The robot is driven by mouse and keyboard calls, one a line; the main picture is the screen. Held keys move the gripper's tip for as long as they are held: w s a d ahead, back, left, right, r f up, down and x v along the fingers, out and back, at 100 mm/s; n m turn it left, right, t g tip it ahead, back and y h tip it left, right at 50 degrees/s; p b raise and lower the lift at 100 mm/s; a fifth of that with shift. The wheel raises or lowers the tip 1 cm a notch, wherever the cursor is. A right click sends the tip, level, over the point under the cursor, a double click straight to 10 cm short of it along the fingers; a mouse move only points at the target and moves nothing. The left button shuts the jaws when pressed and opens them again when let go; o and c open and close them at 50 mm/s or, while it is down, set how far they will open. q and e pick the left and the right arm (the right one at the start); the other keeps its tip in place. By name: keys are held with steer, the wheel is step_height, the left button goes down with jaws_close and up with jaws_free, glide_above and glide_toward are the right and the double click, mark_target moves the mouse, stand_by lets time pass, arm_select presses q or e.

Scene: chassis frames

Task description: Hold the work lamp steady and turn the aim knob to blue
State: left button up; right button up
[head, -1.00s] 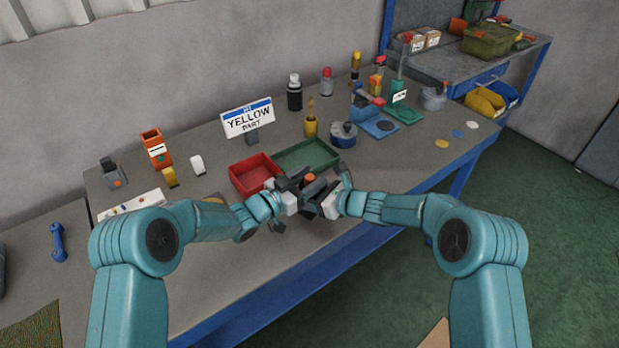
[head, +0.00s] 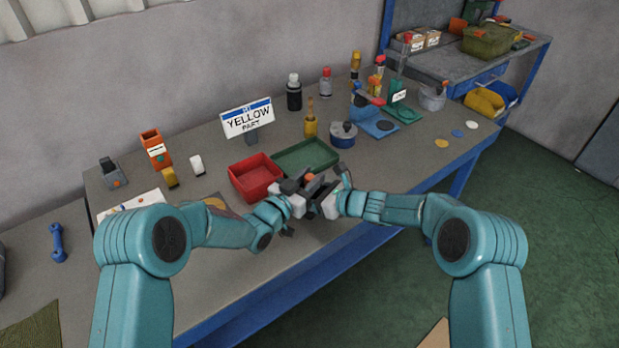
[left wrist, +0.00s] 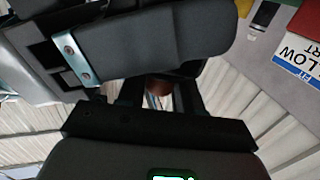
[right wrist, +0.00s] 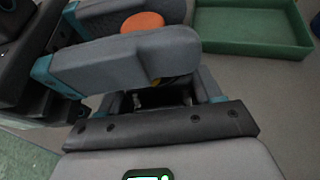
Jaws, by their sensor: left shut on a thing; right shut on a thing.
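The work lamp is mostly hidden between my two grippers, low in the middle of the head view. A round orange part of it (head: 309,177) shows between them; in the right wrist view the orange disc (right wrist: 143,22) lies between the left gripper's grey fingers. My left gripper (head: 297,186) is shut on the lamp from the left. My right gripper (head: 323,193) is shut on it from the right, with fingers close against the left ones. A small yellow patch (right wrist: 182,79) shows past the fingers in the right wrist view. Which colour the knob points to is hidden.
A red tray (head: 256,190) and a green tray (head: 333,165) lie just behind the grippers. A sign (head: 247,119) reading "YELLOW PART" stands at the back. A round grey-blue tin (head: 343,142) stands right of it. The front bench edge runs close below the grippers.

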arm_select(q)
steer(key=shift+a, duration=0.1)
arm_select(e)
steer(key=shift+s+f, duration=0.1)
arm_select(q)
steer(key=o, duration=1)
steer(key=shift+c, duration=0.2)
steer(key=v, duration=1.2)
arm_select(e)
steer(key=o, duration=1.3)
steer(key=shift+o, duration=0.3)
